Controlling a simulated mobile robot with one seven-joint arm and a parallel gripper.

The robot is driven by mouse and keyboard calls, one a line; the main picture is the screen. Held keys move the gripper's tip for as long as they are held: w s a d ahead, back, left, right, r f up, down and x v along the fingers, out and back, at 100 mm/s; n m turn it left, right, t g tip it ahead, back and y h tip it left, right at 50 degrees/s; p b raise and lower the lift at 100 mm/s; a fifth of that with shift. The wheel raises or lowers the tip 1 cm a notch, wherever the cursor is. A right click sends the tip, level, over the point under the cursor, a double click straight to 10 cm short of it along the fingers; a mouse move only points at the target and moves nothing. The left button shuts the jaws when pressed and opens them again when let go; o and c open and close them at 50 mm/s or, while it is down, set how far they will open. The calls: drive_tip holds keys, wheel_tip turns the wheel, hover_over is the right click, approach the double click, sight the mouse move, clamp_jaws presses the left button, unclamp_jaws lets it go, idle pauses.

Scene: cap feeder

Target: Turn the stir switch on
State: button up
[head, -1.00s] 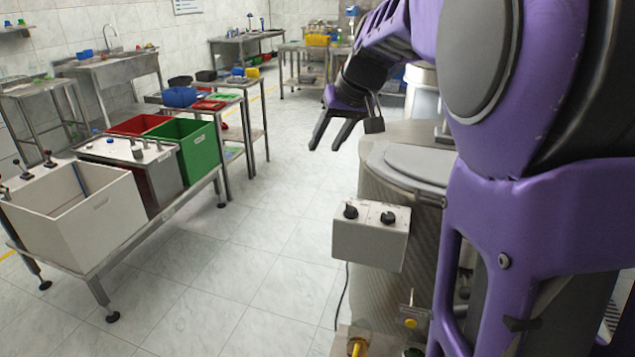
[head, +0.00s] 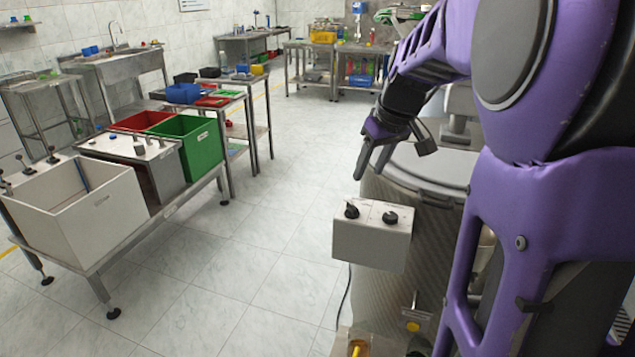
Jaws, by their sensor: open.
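A pale control box (head: 371,246) is fixed to the side of a large ribbed metal vessel (head: 440,215). Two black rotary knobs stand on its top: a left knob (head: 351,211) and a right knob (head: 390,217). Their labels are too small to read, so I cannot tell which is the stir switch. My gripper (head: 368,178) is open and empty. It points down, above and a little behind the box in the picture, and touches neither knob.
The tiled floor (head: 270,225) between bench and vessel is clear. A cable hangs below the control box.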

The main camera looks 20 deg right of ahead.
sight(353, 205)
drive_tip(key=b+x, duration=0.1)
drive_tip(key=x, duration=1.1)
drive_tip(key=shift+w+f+b, duration=0.1)
drive_tip(key=shift+f+b, duration=0.05)
drive_tip(key=shift+b, duration=0.15)
clamp_jaws()
